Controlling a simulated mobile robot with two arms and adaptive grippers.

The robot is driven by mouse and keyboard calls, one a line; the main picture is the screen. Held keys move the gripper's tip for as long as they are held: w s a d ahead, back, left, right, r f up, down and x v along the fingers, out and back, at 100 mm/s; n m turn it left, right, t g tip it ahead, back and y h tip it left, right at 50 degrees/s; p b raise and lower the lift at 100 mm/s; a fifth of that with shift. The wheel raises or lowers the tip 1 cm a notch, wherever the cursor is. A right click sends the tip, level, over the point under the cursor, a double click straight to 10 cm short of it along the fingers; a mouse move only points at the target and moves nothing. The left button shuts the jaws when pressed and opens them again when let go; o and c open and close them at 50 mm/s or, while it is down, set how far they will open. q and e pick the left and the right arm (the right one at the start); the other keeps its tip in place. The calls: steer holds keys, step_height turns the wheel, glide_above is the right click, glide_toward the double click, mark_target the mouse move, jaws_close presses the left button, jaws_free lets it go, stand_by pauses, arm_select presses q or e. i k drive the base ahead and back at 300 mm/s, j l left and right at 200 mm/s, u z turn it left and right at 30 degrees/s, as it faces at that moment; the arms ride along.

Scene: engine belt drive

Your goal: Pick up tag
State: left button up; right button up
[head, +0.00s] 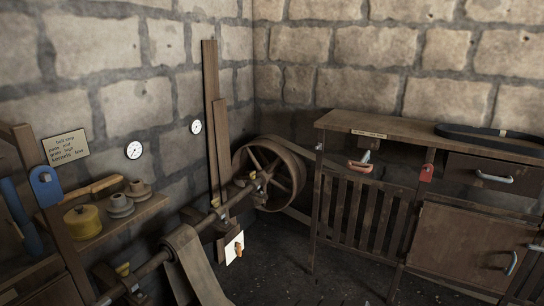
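Several tag-like pieces are in the head view, and I cannot tell which one is the tag. A small red piece (427,173) hangs at the front of the wooden bench, on its post. A blue piece with a rounded top (45,186) is on the shelf post at the left. A white square card (230,252) with an orange part in front is low beside the shaft. A small pale label (369,134) is on the bench's front edge. Neither of my grippers is recognisable in this view.
The wooden bench (385,125) with drawers stands at the right, with a black belt (490,132) on top. A large spoked wheel (270,175) and a long shaft (155,263) fill the middle. The left shelf (135,214) holds a yellow pot (83,221). Dark floor (300,280) is open in front.

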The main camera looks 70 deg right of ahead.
mark_target(425, 176)
steer(key=z, duration=3.4)
